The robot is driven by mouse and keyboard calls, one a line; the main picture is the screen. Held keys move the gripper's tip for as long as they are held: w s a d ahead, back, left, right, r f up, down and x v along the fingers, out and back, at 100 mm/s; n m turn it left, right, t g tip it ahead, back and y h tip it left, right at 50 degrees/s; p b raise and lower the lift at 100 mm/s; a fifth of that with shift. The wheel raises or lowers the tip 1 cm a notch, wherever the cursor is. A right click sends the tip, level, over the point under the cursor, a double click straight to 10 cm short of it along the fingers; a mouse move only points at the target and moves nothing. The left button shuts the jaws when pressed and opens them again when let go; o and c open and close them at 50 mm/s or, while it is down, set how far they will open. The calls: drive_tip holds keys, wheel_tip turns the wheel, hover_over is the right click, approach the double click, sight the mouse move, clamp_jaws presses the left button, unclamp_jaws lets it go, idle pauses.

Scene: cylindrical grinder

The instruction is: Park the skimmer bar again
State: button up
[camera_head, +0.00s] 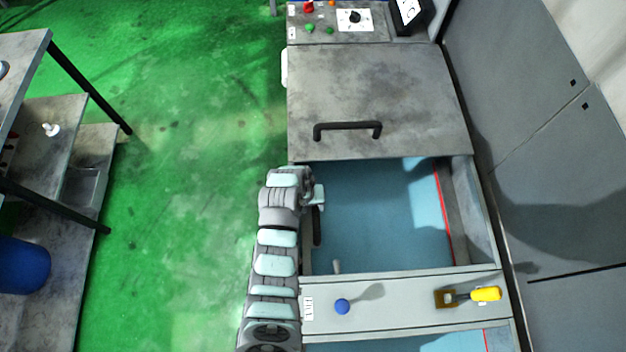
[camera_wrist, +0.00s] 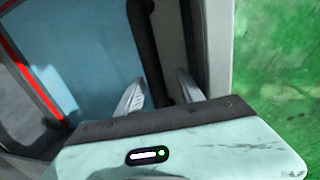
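No part is plainly marked as the skimmer bar. A dark rounded bar (camera_head: 317,226) runs along the left side of the blue-floored opening in the head view. In the wrist view, the dark bar (camera_wrist: 148,45) comes down from the top edge to between my fingers. My gripper (camera_wrist: 160,80) has its two pale fingers apart, one on each side of the bar, with narrow gaps showing.
A grey cover (camera_head: 375,95) with a black handle (camera_head: 347,129) lies above the opening. Below it, a pale ledge (camera_head: 405,308) carries a blue knob (camera_head: 342,306) and a yellow handle (camera_head: 486,293) at a brass bracket (camera_head: 446,299). The green floor (camera_head: 190,180) is clear.

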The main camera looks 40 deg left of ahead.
drive_tip(key=shift+w+r, duration=0.1)
drive_tip(key=shift+r, duration=0.05)
drive_tip(key=shift+r, duration=0.25)
wheel_tip(320, 180, up, 10)
drive_tip(key=s+a, duration=0.1)
drive_tip(key=shift+s+a+b, duration=0.25)
drive_tip(key=shift+a+b, duration=0.05)
drive_tip(key=shift+f, duration=0.1)
idle(0.3)
